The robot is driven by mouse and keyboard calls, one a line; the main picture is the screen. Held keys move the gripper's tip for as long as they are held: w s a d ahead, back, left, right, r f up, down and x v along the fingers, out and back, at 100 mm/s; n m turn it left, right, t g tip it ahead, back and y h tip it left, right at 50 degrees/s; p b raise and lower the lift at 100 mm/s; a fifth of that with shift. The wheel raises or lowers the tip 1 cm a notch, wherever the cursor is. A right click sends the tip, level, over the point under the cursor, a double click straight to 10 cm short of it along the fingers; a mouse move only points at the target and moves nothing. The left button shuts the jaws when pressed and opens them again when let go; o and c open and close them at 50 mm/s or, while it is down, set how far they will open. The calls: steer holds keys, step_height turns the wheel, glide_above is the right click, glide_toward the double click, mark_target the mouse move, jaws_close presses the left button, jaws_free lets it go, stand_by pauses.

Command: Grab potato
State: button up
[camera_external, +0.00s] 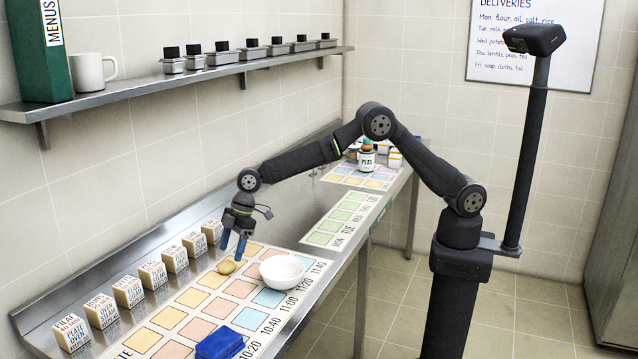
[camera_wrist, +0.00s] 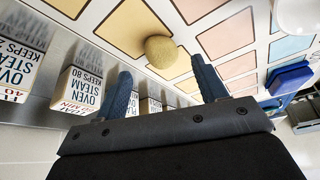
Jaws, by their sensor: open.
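The potato (camera_external: 227,267) is a small tan, rounded lump lying on a yellow square of the grid mat. It also shows in the wrist view (camera_wrist: 161,51), beyond and between my fingertips. My gripper (camera_external: 232,248) hangs over the mat with its blue fingers pointing down, close to the potato. In the wrist view my gripper (camera_wrist: 165,80) has its two fingers spread wide with nothing between them. The exact height of the fingertips above the potato is hard to tell.
A white bowl (camera_external: 282,271) stands right of the potato. A blue box (camera_external: 220,343) lies on the mat toward the front. Several labelled cartons (camera_external: 128,291) line the wall side. A shelf (camera_external: 200,77) runs above. The grid mat (camera_external: 195,325) is mostly clear.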

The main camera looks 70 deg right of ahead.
mark_target(229, 262)
steer(key=x, duration=0.4)
steer(key=shift+s+a+f, duration=0.1)
steer(key=shift+a+f, duration=0.05)
steer(key=shift+f, duration=0.15)
steer(key=c, duration=1.1)
steer(key=shift+r, duration=0.1)
